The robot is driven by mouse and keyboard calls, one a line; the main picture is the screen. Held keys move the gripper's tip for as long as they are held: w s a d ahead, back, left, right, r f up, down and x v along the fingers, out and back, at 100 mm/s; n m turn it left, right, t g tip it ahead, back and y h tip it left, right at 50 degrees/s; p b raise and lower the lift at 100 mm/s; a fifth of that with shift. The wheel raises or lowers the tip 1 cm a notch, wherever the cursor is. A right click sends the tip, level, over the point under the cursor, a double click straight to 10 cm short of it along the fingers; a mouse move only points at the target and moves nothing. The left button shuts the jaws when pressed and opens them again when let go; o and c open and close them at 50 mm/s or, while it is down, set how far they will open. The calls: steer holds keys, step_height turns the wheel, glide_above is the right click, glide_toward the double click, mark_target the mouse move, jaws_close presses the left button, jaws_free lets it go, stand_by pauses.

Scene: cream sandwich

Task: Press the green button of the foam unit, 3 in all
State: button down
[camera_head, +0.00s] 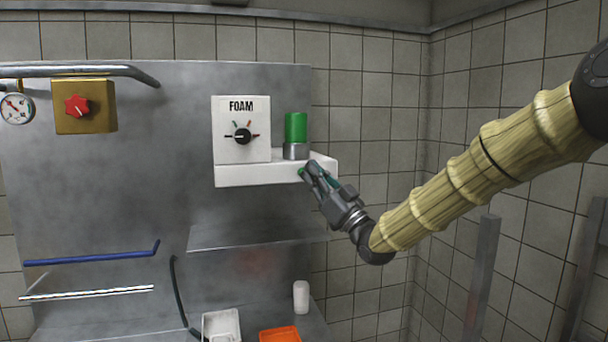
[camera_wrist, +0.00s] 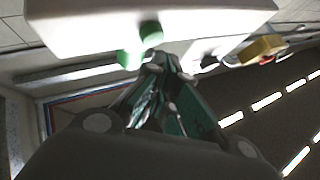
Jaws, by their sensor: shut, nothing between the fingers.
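The white foam unit (camera_head: 228,150) is on the metal wall panel, with a FOAM label and a black dial. Its ledge (camera_head: 240,175) carries a green cylinder (camera_head: 296,127) on a grey base. The small green button (camera_head: 302,173) is on the ledge's front face, partly hidden by my gripper; the wrist view shows it as a round green knob (camera_wrist: 151,33). My gripper (camera_head: 310,167) is shut and empty, its fingertips close beside the button. I cannot tell whether they touch it. A second green piece (camera_wrist: 129,58) in the wrist view is probably the cylinder.
A brass box (camera_head: 84,107) with a red knob and a gauge (camera_head: 16,108) are at left. Below are a metal shelf (camera_head: 255,237), a blue bar (camera_head: 90,257), a white tub (camera_head: 221,325), an orange tray (camera_head: 280,335) and a white cylinder (camera_head: 301,297).

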steer(key=shift+w, duration=0.15)
steer(key=shift+w+a+b, duration=0.15)
steer(key=shift+w+b, duration=0.1)
steer(key=shift+b, duration=0.1)
steer(key=shift+w+a, duration=0.15)
steer(key=shift+w, duration=0.25)
stand_by(1.0)
steer(key=shift+s+b, duration=0.1)
steer(key=shift+b, duration=0.2)
steer(key=shift+s+d+b, duration=0.25)
steer(key=shift+s+b, duration=0.15)
steer(key=shift+s, duration=0.35)
steer(key=shift+f, duration=0.1)
steer(key=s, duration=0.1)
steer(key=s+d+b, duration=0.1)
steer(key=s, duration=0.1)
steer(key=s+b, duration=0.1)
steer(key=shift+s+d, duration=0.3)
steer(key=shift+s, duration=0.05)
